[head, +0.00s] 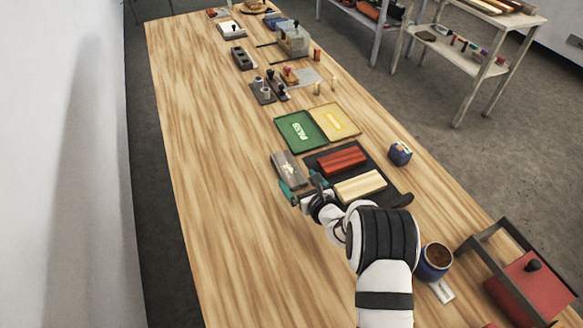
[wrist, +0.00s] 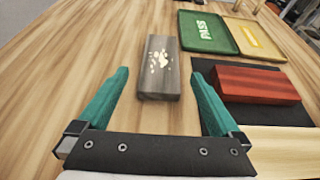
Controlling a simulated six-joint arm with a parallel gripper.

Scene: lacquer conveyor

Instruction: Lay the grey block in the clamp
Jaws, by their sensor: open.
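The grey block (head: 290,167) lies flat on the wooden table, left of the dark mat. In the wrist view the grey block (wrist: 159,75) shows white splotches on top. My gripper (head: 302,187) is open and empty, with teal fingers. It is at the near end of the block. In the wrist view the block appears ahead, between the lines of the two fingertips (wrist: 160,73), and does not look gripped. I cannot tell for sure which thing is the clamp; a grey metal fixture with a dark knob (head: 292,40) stands far up the table.
A dark mat (head: 399,196) holds a red block (head: 342,160) and a pale wood block (head: 360,186). Beyond lie a green PASS tray (head: 300,131) and a yellow tray (head: 336,120). A mug (head: 434,262) stands near my arm. The table's left side is clear.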

